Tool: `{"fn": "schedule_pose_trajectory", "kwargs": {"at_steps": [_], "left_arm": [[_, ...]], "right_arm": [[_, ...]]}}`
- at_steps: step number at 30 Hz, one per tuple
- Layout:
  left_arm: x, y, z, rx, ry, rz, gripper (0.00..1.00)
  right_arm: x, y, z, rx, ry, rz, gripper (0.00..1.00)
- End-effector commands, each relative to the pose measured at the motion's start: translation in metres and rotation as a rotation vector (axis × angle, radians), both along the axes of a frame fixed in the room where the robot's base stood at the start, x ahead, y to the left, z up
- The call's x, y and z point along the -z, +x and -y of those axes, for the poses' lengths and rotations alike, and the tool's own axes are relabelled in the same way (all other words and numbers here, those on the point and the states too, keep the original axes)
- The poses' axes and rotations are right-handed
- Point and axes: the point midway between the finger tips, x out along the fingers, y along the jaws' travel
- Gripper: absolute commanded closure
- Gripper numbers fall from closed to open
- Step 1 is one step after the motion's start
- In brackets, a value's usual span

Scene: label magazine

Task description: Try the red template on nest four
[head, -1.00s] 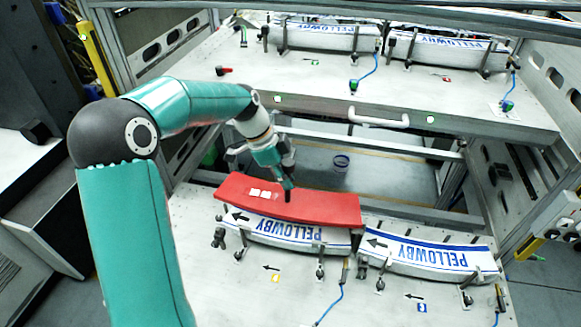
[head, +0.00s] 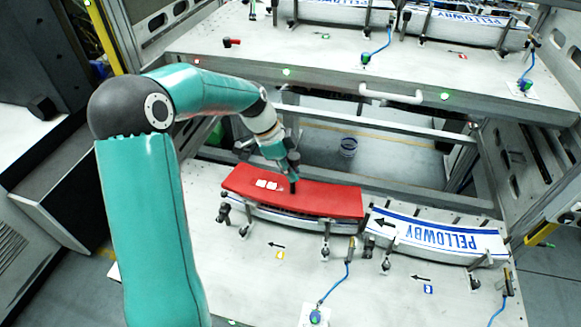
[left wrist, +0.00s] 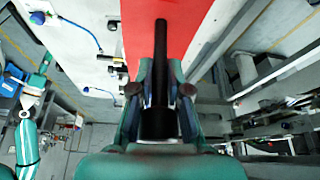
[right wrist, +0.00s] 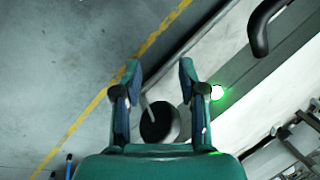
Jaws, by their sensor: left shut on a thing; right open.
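The red template (head: 325,199) is a curved red plate with small white labels at its left end. My left gripper (head: 292,176) is shut on its black upright handle, which also shows in the left wrist view (left wrist: 160,60). The template lies over the near-left nest (head: 285,222), beside a yellow label (head: 280,255), and covers the lettering there. I cannot tell whether it touches the nest or hovers just above. The label's number is too small to read. My right gripper (right wrist: 160,80) is open and empty in the right wrist view, and is not in the head view.
A neighbouring nest (head: 450,240) with a PELLOWBY strip stands close on the right, by a blue label (head: 428,289). Clamps and a blue hose (head: 335,283) line the front. A raised back table (head: 400,72) carries more nests.

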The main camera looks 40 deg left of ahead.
Motion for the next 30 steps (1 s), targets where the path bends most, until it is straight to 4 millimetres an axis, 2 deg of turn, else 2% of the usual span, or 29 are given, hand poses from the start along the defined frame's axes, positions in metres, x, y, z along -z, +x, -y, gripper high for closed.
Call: {"fn": "schedule_pose_trajectory", "kwargs": {"at_steps": [27, 28, 30], "left_arm": [[0.009, 0.0, 0.0, 0.0, 0.001, 0.002, 1.0], [0.008, 0.0, 0.0, 0.0, 0.001, 0.002, 0.82], [0.008, 0.0, 0.0, 0.0, 0.001, 0.002, 0.71]], "right_arm": [[0.011, 0.0, 0.0, 0.0, 0.0, 0.0, 0.59], [0.011, 0.0, 0.0, 0.0, 0.0, 0.0, 0.59], [0.01, 0.0, 0.0, 0.0, 0.0, 0.0, 0.59]]}}
